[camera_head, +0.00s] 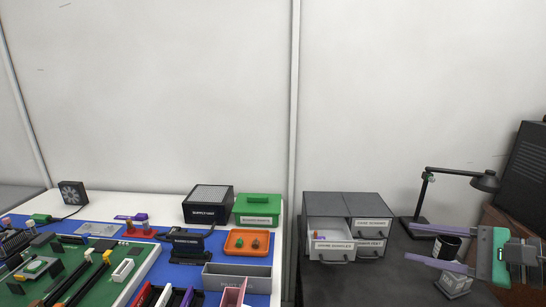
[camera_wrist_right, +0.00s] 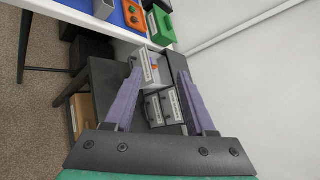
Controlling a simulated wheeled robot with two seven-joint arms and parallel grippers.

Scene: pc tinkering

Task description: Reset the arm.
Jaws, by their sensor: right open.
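My right gripper (camera_head: 430,247) is at the right of the head view, in front of the desk lamp and above the dark table. Its two purple fingers are spread with nothing between them. In the right wrist view my right gripper (camera_wrist_right: 158,95) also shows open, its fingers pointing toward the small drawer cabinet (camera_wrist_right: 168,110) with clear space between. My left gripper is not in the head view.
The drawer cabinet (camera_head: 345,207) stands on the dark table (camera_head: 395,280), its labelled left drawer (camera_head: 331,245) pulled out. A black lamp (camera_head: 485,182), a dark cup (camera_head: 446,246) and a grey block (camera_head: 455,283) are near my gripper. A blue mat (camera_head: 215,252) with parts lies left.

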